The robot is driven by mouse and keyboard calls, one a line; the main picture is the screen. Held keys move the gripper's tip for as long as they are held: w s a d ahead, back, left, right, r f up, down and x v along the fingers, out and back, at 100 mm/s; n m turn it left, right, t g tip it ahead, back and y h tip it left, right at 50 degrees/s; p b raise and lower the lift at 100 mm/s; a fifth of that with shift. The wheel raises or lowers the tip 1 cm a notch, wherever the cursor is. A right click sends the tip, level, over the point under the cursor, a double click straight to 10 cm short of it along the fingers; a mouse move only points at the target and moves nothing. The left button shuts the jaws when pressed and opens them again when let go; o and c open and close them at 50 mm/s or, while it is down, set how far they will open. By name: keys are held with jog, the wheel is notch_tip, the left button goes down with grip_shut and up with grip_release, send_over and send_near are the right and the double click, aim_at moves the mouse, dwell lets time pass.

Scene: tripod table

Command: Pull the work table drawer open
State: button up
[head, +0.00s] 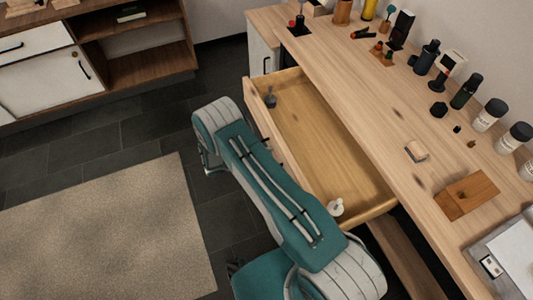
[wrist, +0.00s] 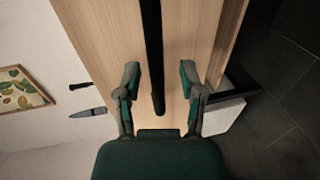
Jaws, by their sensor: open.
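The work table (head: 375,75) runs along the right side of the head view. Its drawer (head: 320,140) stands pulled out, with its inside showing. A small dark item (head: 270,98) is at the drawer's far end and a small white item (head: 336,207) at its near end. In the wrist view, a wooden panel, apparently the drawer front (wrist: 105,35), lies before my gripper (wrist: 159,72). A long black bar handle (wrist: 153,50) runs between the open fingers, apart from both. In the head view my arm hides most of the gripper and the handle.
Bottles, jars and small tools stand along the tabletop's back, with a dark bottle (head: 466,91) among them. A wooden block (head: 467,196) lies near the right end. A low cabinet (head: 50,70) stands at upper left. A beige rug (head: 100,235) covers clear floor at lower left.

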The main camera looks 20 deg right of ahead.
jog(key=v, duration=1.2)
jog(key=s+d+r+m+g+y, duration=0.1)
jog(key=s+d+r+y, duration=0.15)
jog(key=r, duration=0.65)
jog(key=s+d+r+g+y, duration=0.1)
jog(key=d+r+y, duration=0.15)
jog(key=r, duration=0.55)
jog(key=s+d+r+m+g+y, duration=0.1)
jog(key=r+y, duration=0.2)
jog(key=r, duration=0.6)
jog(key=s+d+r+t+y, duration=0.1)
jog(key=s+r+t+y, duration=0.2)
jog(key=s+r, duration=0.4)
jog(key=s+d+r+n+t+y, duration=0.1)
jog(key=s+r+t+y, duration=0.3)
jog(key=s, duration=0.9)
notch_tip(320, 180, up, 3)
jog(key=shift+d+r+t+y, duration=0.1)
jog(key=shift+d+t+y, duration=0.2)
jog(key=shift+d, duration=0.15)
